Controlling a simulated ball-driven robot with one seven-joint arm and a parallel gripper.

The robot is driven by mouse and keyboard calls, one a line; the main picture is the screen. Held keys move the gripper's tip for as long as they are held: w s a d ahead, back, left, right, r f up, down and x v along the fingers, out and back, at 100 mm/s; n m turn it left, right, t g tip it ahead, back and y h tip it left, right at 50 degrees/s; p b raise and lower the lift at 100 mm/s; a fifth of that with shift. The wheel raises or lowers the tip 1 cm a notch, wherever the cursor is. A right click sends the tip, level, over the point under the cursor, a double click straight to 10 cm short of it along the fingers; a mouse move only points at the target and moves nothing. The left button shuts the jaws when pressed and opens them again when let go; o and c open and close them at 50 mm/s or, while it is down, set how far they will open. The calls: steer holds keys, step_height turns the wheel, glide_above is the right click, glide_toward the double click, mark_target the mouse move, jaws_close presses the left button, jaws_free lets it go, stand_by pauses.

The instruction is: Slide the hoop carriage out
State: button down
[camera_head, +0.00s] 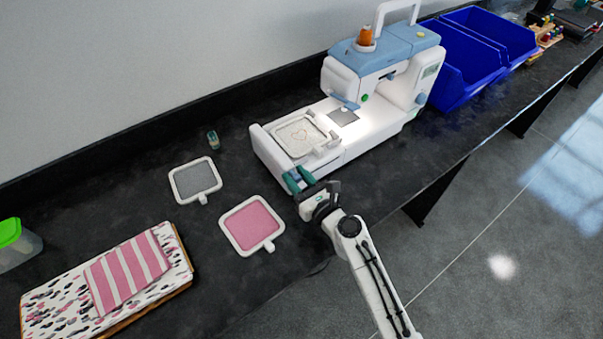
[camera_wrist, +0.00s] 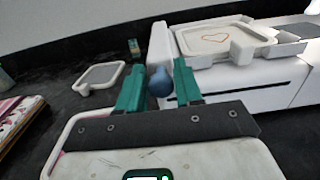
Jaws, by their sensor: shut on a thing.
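The white and blue embroidery machine (camera_head: 375,75) stands on the dark counter. Its white carriage (camera_head: 268,150) is at the left end of the bed and also shows in the wrist view (camera_wrist: 161,42). A white-framed hoop (camera_head: 299,135) with a heart stitched on pale cloth lies on the bed beside the carriage; it also shows in the wrist view (camera_wrist: 214,40). My gripper (camera_head: 297,178), with teal fingers, is at the front end of the carriage. In the wrist view the fingers are shut on a round blue knob (camera_wrist: 160,83). The knob is hidden in the head view.
A grey hoop (camera_head: 196,180) and a pink hoop (camera_head: 252,224) lie left of the machine. A small spool (camera_head: 213,139) stands behind them. A spotted board (camera_head: 60,305) with striped cloth is front left. Blue bins (camera_head: 455,80) stand at the right. Dark counter is bare between the hoops.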

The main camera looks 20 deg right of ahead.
steer(key=shift+a, duration=0.25)
steer(key=c, duration=1)
jaws_free()
steer(key=shift+s+a, duration=0.1)
steer(key=shift+s+d, duration=0.3)
steer(key=shift+s, duration=0.1)
steer(key=shift+b+v, duration=0.4)
steer(key=shift+v, duration=4.55)
steer(key=shift+a, duration=0.1)
